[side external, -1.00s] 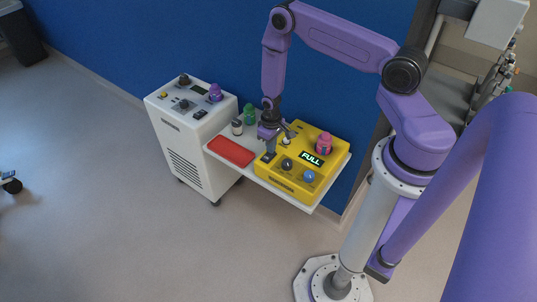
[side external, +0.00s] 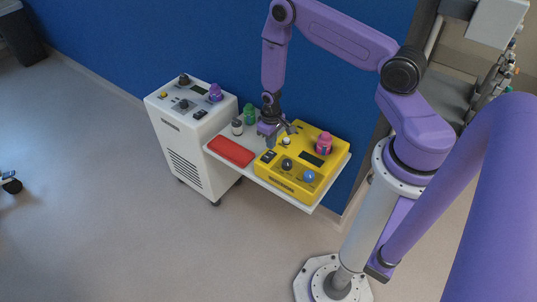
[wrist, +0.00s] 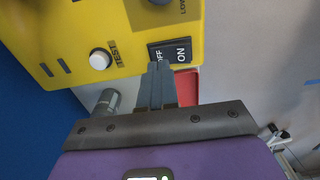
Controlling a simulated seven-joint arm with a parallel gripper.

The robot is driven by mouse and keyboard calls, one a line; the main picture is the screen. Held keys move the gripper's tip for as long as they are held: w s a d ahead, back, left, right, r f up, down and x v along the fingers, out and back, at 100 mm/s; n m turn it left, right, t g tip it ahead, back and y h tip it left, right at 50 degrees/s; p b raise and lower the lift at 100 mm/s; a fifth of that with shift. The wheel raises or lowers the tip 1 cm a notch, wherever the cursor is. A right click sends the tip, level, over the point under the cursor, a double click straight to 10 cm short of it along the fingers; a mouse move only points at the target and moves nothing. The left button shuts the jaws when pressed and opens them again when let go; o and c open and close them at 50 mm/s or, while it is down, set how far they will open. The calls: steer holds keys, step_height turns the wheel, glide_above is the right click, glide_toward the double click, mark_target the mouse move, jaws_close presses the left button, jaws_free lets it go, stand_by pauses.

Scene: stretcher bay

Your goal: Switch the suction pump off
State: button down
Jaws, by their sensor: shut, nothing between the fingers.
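The yellow pump unit (side external: 314,157) sits on the white shelf. Its black rocker switch (side external: 268,156) is at the unit's left corner. The wrist view shows the rocker (wrist: 181,51) close up, with OFF at the left end and ON at the right. I cannot tell which end is pressed in. The unit's display (side external: 312,159) is dark. My gripper (side external: 270,143) is shut and empty, just behind the rocker in the side view. In the wrist view its fingertips (wrist: 157,66) overlap the rocker's OFF end. Whether they touch it is unclear.
A red tray (side external: 231,151), a white jar (side external: 237,127) and a green bottle (side external: 249,114) stand nearby. A white cabinet (side external: 180,145) is left.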

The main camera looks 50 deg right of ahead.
mark_target(271, 153)
steer(key=shift+r, duration=2.15)
steer(key=s+a+r+n, duration=0.3)
steer(key=a+r, duration=0.4)
steer(key=r, duration=0.2)
steer(key=s+a+r+n, duration=0.3)
steer(key=a+r, duration=0.4)
steer(key=r, duration=0.2)
steer(key=s+r+n, duration=0.3)
steer(key=s+r, duration=0.4)
steer(key=s, duration=0.3)
steer(key=s+r+n, duration=0.3)
steer(key=s+r, duration=0.4)
steer(key=s, duration=0.3)
steer(key=shift+a+n, duration=0.15)
steer(key=shift+n, duration=0.15)
